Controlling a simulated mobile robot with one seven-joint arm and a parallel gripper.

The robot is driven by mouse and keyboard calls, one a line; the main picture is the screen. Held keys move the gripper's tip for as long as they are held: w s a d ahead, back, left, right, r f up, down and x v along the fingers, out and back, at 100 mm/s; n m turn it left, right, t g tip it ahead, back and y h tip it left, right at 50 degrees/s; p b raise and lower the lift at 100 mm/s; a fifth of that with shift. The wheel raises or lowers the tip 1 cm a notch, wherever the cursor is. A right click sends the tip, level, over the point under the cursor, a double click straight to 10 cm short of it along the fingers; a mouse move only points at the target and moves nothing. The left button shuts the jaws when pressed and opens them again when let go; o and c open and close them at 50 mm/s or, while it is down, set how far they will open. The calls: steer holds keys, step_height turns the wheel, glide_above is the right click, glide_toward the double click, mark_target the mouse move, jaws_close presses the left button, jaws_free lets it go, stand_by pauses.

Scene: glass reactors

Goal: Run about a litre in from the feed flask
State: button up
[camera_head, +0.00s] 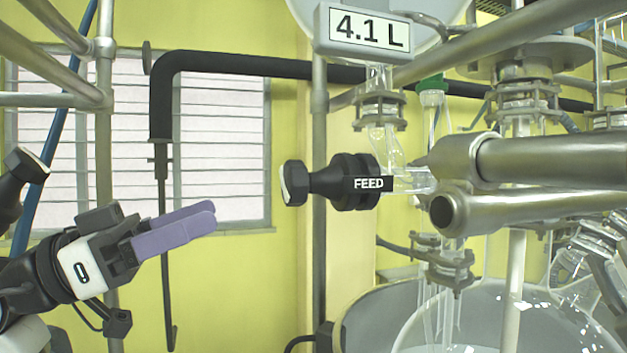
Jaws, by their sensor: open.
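The feed valve (335,183) is a black knob and body labelled FEED, left of a glass fitting in the middle of the view. Above it, a white display (366,30) reads 4.1 L, in front of the round feed flask (420,22), of which only the lower part shows. A glass tube (383,120) runs down from the flask to the valve. My gripper (190,227), with purple fingers, is at the lower left, apart from the valve and left of and below it. It is open, and nothing shows between its fingers.
Metal frame pipes (550,160) cross on the right beside the valve. A glass reactor vessel (500,320) stands below at the lower right. A black insulated pipe (240,65) runs behind. The space between my gripper and the valve knob looks clear.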

mark_target(308, 175)
steer(key=shift+m+h, duration=0.3)
steer(key=p+x, duration=0.5)
steer(key=x, duration=0.7)
steer(key=shift+s+d, duration=0.1)
steer(key=shift+d, duration=0.1)
steer(key=shift+p+x, duration=0.3)
steer(key=shift+x, duration=0.5)
steer(key=shift+f, duration=0.15)
steer(key=c, duration=1)
